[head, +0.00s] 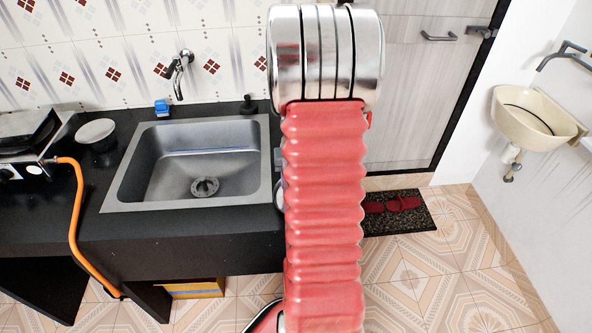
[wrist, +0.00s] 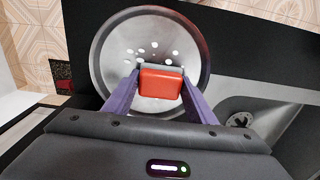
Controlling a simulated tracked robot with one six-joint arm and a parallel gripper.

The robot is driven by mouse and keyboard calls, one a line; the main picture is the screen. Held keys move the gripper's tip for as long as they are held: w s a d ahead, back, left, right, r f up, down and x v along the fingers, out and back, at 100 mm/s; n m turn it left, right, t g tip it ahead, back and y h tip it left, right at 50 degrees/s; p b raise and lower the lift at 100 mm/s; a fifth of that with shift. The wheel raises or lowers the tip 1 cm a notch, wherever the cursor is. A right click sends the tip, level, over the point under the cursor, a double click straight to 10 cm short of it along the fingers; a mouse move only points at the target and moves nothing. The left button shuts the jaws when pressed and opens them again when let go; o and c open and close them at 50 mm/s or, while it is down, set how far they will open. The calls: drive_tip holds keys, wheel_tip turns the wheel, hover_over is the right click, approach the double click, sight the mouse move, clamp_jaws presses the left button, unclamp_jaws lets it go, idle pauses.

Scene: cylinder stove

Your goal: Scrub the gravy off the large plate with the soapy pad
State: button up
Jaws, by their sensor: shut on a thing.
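In the wrist view, my gripper (wrist: 161,84) is shut on a red pad with a grey edge (wrist: 159,82), one purple finger on each side. The pad is over the large round metal plate (wrist: 112,50). I cannot tell whether the pad touches it. Several whitish spots (wrist: 141,50) show on the plate around the pad's far edge. No brown gravy shows; the pad and fingers hide part of the plate. In the head view my arm hides the gripper, the pad and most of the plate.
The sink (head: 190,160) is set in the black counter (head: 180,230), beside the plate in the wrist view. A tap (head: 180,72), a small blue item (head: 162,107), a bowl (head: 97,132) and a stove (head: 30,145) with an orange hose (head: 76,210) are left of my arm.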

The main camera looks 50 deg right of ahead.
wheel_tip(320, 180, up, 2)
drive_tip(key=shift+w+r, duration=0.15)
drive_tip(key=shift+r, duration=2.65)
drive_tip(key=w+a+n, duration=0.3)
drive_tip(key=w+a, duration=0.4)
drive_tip(key=a, duration=0.4)
drive_tip(key=w+a+n, duration=0.3)
drive_tip(key=w+a, duration=0.5)
drive_tip(key=a, duration=0.4)
drive_tip(key=w+a+n, duration=0.3)
drive_tip(key=w+a, duration=0.5)
drive_tip(key=a, duration=0.3)
drive_tip(key=shift+w+a+f, duration=0.15)
drive_tip(key=shift+f, duration=0.05)
